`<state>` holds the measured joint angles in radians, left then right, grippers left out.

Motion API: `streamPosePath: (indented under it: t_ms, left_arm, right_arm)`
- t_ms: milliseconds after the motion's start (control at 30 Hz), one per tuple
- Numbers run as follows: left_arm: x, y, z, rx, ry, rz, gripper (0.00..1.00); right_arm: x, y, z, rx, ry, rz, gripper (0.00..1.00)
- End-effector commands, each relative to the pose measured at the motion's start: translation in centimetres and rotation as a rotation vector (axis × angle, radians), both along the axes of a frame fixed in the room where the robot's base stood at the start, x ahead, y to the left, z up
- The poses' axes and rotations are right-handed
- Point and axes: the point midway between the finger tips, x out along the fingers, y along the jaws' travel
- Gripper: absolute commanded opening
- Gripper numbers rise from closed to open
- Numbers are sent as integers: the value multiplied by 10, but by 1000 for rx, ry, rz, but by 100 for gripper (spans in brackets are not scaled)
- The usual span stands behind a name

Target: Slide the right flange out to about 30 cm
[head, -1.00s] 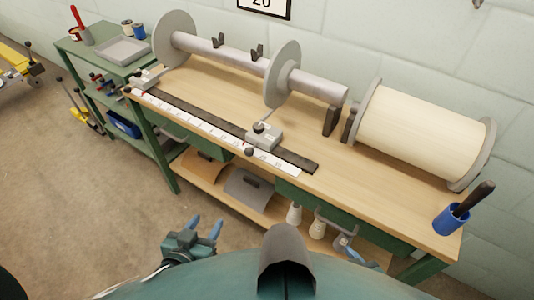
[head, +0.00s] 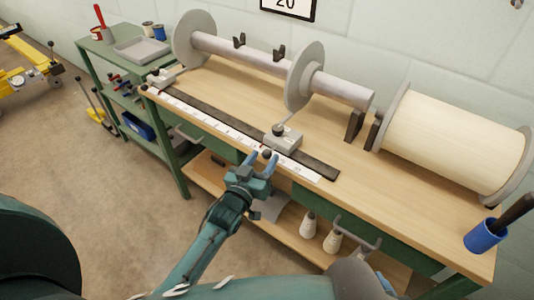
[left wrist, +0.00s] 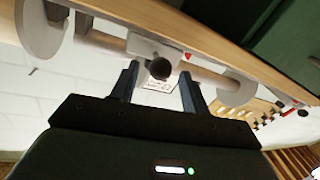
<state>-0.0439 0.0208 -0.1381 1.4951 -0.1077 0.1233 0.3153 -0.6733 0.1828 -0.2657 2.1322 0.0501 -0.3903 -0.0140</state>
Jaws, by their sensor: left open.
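The right flange (head: 305,77) is a grey disc on the metal shaft (head: 338,91) at the back of the bench. A thin rod runs from near it to a grey slider block (head: 284,138) on the dark rail (head: 215,116). The block's black knob (head: 266,154) faces the bench front. My left gripper (head: 259,159) is open at the knob. Contact cannot be told. My right gripper is not in view.
A white scale (head: 225,131) runs along the rail; its figures are too small to read. The left flange (head: 193,38) stands farther left, with its own slider (head: 162,77). A cream-wound drum (head: 455,140) and a blue cup (head: 484,236) stand to the right.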

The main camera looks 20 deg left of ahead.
Motion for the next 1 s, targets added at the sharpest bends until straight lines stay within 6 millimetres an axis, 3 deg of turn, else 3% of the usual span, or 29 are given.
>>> streamPosePath:
  t_ms: [200,567,1000]
  left_arm:
    - [24,-4,0,1,0,0,46]
    - [29,-4,0,1,1,0,46]
    - [28,-4,0,1,0,0,10]
  right_arm:
    - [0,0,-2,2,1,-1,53]
    - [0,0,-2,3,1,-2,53]
    - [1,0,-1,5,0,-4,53]
